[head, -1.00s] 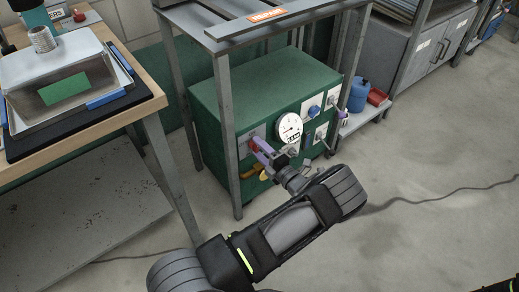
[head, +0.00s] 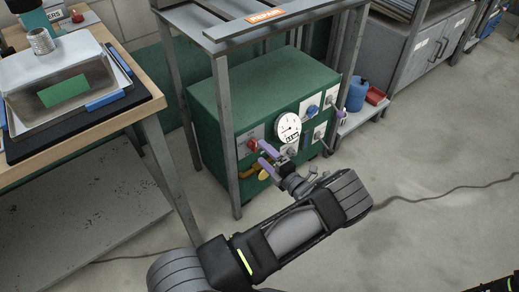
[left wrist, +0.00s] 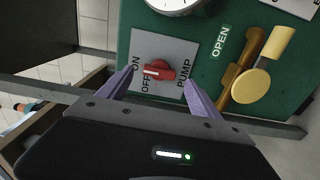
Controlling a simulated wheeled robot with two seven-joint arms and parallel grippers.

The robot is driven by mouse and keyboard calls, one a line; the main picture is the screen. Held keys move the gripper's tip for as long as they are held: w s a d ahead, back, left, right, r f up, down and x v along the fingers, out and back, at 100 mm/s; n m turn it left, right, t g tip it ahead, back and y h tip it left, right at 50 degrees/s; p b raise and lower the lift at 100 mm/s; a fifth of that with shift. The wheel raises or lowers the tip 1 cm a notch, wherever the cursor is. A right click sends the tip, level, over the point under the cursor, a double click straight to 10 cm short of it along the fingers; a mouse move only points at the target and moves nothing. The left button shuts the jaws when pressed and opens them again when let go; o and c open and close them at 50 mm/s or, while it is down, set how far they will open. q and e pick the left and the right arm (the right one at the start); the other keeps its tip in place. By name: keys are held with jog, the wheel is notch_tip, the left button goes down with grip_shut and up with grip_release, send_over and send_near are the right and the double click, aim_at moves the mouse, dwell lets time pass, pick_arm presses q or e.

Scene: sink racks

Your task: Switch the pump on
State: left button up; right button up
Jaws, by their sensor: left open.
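The pump switch is a red knob (left wrist: 158,70) on a grey plate (left wrist: 178,50) marked ON, OFF and PUMP in the left wrist view. A pale mark on the knob's left end faces the ON and OFF labels; I cannot tell exactly which it points to. In the head view the knob (head: 252,145) sits at the left of the green cabinet's front (head: 222,105). My left gripper (head: 267,158) is open, its purple fingers just right of and below the knob there. In the left wrist view the left gripper (left wrist: 159,77) has a fingertip on either side of the knob, holding nothing.
A round gauge (head: 288,127) and a yellow valve lever (left wrist: 246,75) beside an OPEN label are close to the switch. A grey table leg (head: 226,140) stands just left of it.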

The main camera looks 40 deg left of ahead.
pick_arm(q)
jog(key=v, duration=0.4)
jog(key=shift+d, duration=0.15)
